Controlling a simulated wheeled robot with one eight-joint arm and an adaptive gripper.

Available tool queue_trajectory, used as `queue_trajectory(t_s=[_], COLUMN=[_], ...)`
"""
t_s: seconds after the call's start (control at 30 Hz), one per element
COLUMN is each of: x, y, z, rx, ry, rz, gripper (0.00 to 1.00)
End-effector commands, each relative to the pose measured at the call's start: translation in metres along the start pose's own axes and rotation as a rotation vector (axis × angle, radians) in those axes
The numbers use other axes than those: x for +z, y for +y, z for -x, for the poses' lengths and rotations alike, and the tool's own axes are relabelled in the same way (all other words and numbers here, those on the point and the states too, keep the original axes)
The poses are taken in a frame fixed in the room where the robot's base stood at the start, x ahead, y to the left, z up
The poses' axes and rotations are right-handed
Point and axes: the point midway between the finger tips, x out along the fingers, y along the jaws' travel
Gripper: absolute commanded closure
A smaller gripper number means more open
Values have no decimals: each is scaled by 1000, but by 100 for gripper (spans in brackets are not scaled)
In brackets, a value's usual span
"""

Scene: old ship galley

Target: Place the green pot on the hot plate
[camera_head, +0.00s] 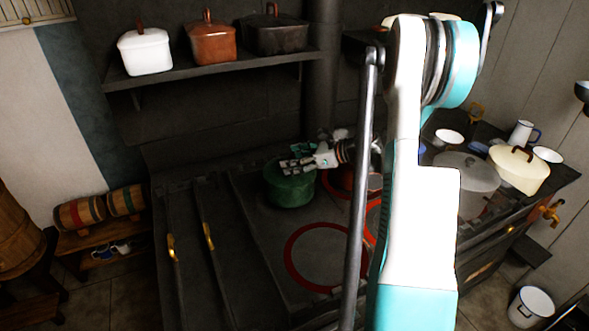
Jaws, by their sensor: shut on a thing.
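The green pot (290,190) is at the middle of the dark stove top. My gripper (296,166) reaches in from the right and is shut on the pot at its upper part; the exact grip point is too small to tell. The pot looks upright. I cannot tell whether its base touches the stove. The red-ringed hot plate (327,256) nearest the front is bare. More red rings show to the right, partly hidden behind my arm. The pot is behind and left of the front ring.
A shelf (220,70) above holds white (145,51), brown (211,42) and black pots. A cream pot (518,168), a jug (522,134) and bowls stand on the right. Small barrels (80,213) sit on a bench at left. The stove's left part is clear.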

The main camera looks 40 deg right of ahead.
Motion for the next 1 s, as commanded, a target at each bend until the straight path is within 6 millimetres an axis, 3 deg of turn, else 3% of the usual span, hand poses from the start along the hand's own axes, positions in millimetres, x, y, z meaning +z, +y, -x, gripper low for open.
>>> queue_trajectory(t_s=[0.23, 0.6, 0.63, 0.7, 1.0], x=[-29, -32, -33, -33, -32], y=[0, 0, 0, 0, 0], z=[-12, -14, -14, -13, -13], rx=[0, 0, 0, 0, 0], ry=[-2, -2, 0, 0, 0], rz=[0, 0, 0, 0, 0], gripper=[98, 98, 26, 11, 11])
